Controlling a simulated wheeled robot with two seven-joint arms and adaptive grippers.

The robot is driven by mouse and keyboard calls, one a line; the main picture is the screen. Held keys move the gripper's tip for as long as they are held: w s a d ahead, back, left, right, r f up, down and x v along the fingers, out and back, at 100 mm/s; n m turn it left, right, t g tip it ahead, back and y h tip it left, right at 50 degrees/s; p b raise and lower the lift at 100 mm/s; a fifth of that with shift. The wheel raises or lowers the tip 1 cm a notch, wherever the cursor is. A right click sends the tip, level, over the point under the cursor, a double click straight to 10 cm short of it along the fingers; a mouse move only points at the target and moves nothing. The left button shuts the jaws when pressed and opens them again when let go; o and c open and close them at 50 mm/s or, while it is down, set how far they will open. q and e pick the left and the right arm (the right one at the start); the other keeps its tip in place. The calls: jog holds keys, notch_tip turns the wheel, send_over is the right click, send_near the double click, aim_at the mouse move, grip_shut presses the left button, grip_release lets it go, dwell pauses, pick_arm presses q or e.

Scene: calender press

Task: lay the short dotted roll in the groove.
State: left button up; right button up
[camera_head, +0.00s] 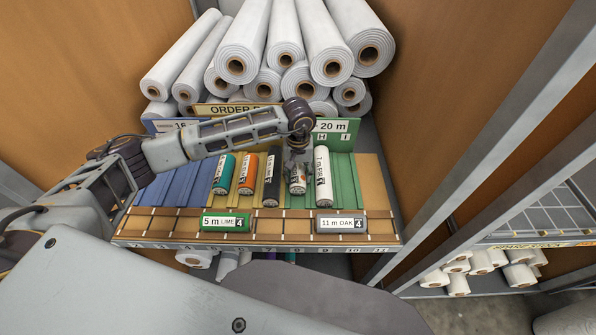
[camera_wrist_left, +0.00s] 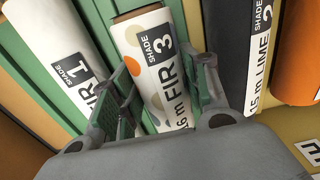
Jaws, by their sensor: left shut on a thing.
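The short dotted roll is white with orange and grey dots and a black SHADE 3 label reading FIR. In the head view the roll (camera_head: 298,186) is among the rolls on the grooved board, partly hidden by my left gripper (camera_head: 298,168). In the left wrist view the roll (camera_wrist_left: 150,45) lies between the two green-grey fingers of my left gripper (camera_wrist_left: 168,98), which is shut on it. I cannot tell whether it is lifted or resting on the board. The green grooved section (camera_head: 345,180) has bare grooves at its right. My right gripper is not in view.
A white FIR roll (camera_head: 323,178) lies close right of it, and a dark-banded roll (camera_head: 272,180) close left. Orange (camera_head: 247,174) and teal (camera_head: 224,174) rolls lie further left. Blue grooves (camera_head: 180,187) at far left are bare. Large white rolls (camera_head: 285,40) are stacked behind.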

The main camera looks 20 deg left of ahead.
aim_at(298, 169)
pick_arm(q)
jog(key=shift+f, duration=0.3)
jog(key=o, duration=1.1)
jog(key=shift+c, duration=0.2)
jog(key=shift+r, duration=0.15)
jog(key=shift+r, duration=0.15)
notch_tip(298, 169, up, 10)
jog(key=b, duration=0.2)
jog(key=shift+f+b, duration=0.2)
jog(key=shift+b, duration=0.2)
jog(key=shift+r, duration=1.05)
